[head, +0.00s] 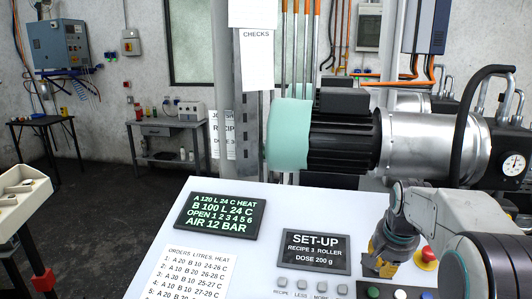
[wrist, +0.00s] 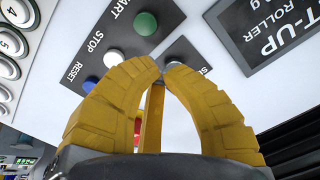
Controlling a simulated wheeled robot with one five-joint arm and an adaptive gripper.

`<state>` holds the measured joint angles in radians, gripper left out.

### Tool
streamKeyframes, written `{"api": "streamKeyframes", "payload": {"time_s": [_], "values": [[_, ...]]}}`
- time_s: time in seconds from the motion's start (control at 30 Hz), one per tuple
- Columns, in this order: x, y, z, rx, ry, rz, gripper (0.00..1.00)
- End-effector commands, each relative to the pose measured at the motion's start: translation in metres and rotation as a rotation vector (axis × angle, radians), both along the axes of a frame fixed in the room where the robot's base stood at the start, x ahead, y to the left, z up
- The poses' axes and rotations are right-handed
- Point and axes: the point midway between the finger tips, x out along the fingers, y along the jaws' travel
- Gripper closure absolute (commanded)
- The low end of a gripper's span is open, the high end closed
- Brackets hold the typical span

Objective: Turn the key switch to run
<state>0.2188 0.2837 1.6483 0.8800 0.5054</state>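In the head view my gripper (head: 377,274) points down at the console's right side, where the switch is hidden.
A green START button (wrist: 146,23), a white STOP button (wrist: 113,57) and a blue RESET button (wrist: 90,83) are close by. A red emergency button (head: 428,254) stands right of my gripper. The SET-UP screen (head: 316,253) lies left. A large motor and drum unit (head: 430,145) stands behind.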

Motion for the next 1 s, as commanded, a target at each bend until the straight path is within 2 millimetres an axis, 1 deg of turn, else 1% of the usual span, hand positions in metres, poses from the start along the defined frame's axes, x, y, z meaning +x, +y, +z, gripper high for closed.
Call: {"api": "streamKeyframes", "payload": {"time_s": [0.03,0.1,0.3,1.0], "values": [[0.002,0.000,-0.009,0.000,0.000,0.000,1.00],[0.004,-0.001,-0.014,-0.001,-0.001,0.000,1.00],[0.008,-0.002,-0.024,0.000,0.000,0.000,1.00],[0.010,-0.002,-0.023,0.000,0.000,0.000,1.00]]}}
